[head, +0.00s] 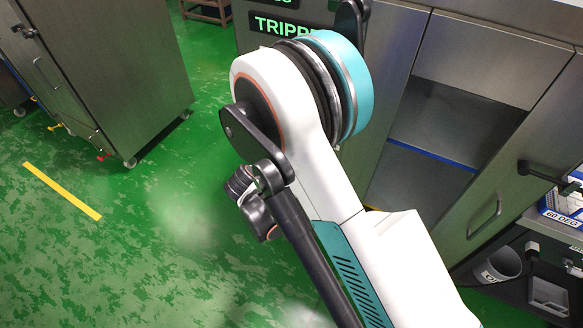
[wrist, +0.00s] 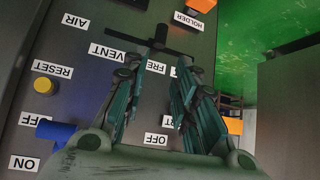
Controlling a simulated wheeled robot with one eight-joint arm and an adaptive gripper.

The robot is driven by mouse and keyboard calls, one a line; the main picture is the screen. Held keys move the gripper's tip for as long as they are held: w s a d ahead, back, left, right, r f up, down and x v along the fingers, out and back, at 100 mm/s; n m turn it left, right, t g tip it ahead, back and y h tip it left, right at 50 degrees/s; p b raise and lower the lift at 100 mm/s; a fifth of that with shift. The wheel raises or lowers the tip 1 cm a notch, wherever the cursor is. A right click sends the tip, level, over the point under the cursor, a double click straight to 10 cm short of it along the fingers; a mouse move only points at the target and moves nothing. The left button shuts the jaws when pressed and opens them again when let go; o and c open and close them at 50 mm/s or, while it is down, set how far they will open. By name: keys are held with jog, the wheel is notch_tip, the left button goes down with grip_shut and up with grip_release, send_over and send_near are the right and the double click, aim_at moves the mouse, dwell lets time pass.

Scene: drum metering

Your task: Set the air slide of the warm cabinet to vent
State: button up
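In the wrist view, which is upside down, the cabinet's grey panel carries an AIR label (wrist: 75,20) beside a dark slot with a black slide handle (wrist: 160,36). The VENT label (wrist: 103,51) sits near the slot's left end. A partly hidden label starting FRE (wrist: 156,67) sits closer to the handle. My gripper (wrist: 165,72) is open, its two fingers apart with nothing seen between them, and the handle shows beyond the fingertips. I cannot tell the exact depth between them. In the head view my arm hides the slide, and the gripper cannot be seen.
The panel also has a yellow RESET button (wrist: 43,86), a blue lever (wrist: 55,130) between ON and OFF labels, and a HOLDER label (wrist: 188,20). In the head view a lit TRIPPED sign (head: 281,26) is partly covered. A metal cabinet (head: 95,70) stands left; green floor is open between.

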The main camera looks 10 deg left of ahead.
jog(key=b+x, duration=0.4)
jog(key=x, duration=0.9)
jog(key=shift+w+f, duration=0.15)
jog(key=shift+f, duration=0.25)
jog(key=shift+c, duration=0.5)
grip_shut()
